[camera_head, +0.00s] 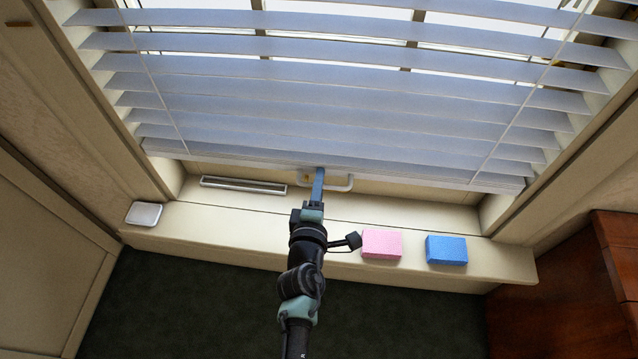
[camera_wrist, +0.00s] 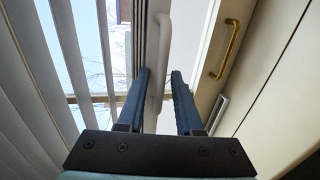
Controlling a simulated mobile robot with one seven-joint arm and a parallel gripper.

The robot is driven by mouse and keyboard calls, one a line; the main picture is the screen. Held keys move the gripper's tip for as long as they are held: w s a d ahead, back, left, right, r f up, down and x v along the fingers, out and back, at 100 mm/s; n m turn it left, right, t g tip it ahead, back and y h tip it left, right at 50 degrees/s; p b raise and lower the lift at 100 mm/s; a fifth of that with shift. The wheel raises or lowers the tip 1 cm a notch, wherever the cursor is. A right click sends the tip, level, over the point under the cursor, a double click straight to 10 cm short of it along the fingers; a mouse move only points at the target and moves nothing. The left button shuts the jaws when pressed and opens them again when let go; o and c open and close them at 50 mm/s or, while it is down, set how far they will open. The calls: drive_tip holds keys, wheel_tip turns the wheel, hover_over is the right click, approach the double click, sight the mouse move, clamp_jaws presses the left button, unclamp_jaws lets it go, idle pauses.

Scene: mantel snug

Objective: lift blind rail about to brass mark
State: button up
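The white blind's bottom rail (camera_head: 350,172) hangs low, just above the window sill, slightly tilted in the picture. A white loop handle (camera_head: 340,187) is on the rail; in the wrist view its bar (camera_wrist: 158,75) lies between my two blue fingers. My gripper (camera_head: 319,172) is at the handle, and the wrist view shows its fingers (camera_wrist: 160,78) apart, with some space beside the bar. A small brownish-gold strip (camera_head: 20,24) is on the left wall, high up, possibly the brass mark. A brass pull (camera_wrist: 224,50) shows in the wrist view.
The sill (camera_head: 225,222) carries a pink block (camera_head: 382,244) and a blue block (camera_head: 446,250) right of my arm. A white square item (camera_head: 144,214) lies at the left, near a metal vent (camera_head: 243,185). Brown wooden furniture (camera_head: 570,285) stands at the right.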

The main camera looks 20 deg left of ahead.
clamp_jaws()
idle(1.2)
